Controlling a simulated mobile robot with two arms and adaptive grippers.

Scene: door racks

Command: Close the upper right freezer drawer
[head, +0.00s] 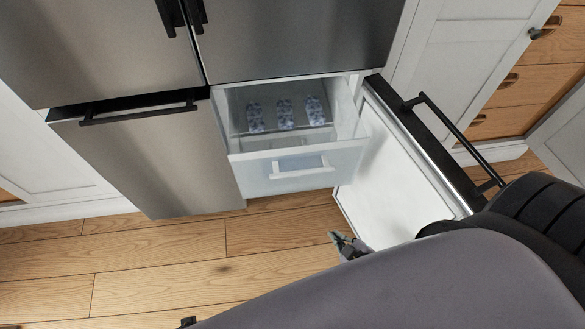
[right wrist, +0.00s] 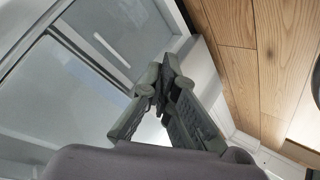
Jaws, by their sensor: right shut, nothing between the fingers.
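The upper right freezer drawer (head: 297,167) is pulled out of the lower right compartment of the fridge. It has a pale translucent front with a wide handle (head: 298,172). Several blue-and-white patterned packs (head: 285,114) lie inside. My right gripper (head: 343,240) is shut and empty, below and right of the drawer front in the head view, near the lower end of the open freezer door (head: 385,180). In the right wrist view the closed fingers (right wrist: 160,82) point toward pale panels, with the drawer front (right wrist: 125,30) at upper left.
The freezer door stands swung open at the right, its black bar handle (head: 455,140) facing right, close to my right arm. The left freezer door (head: 155,155) is shut. Wood floor (head: 200,270) lies clear in front. White cabinets stand on both sides.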

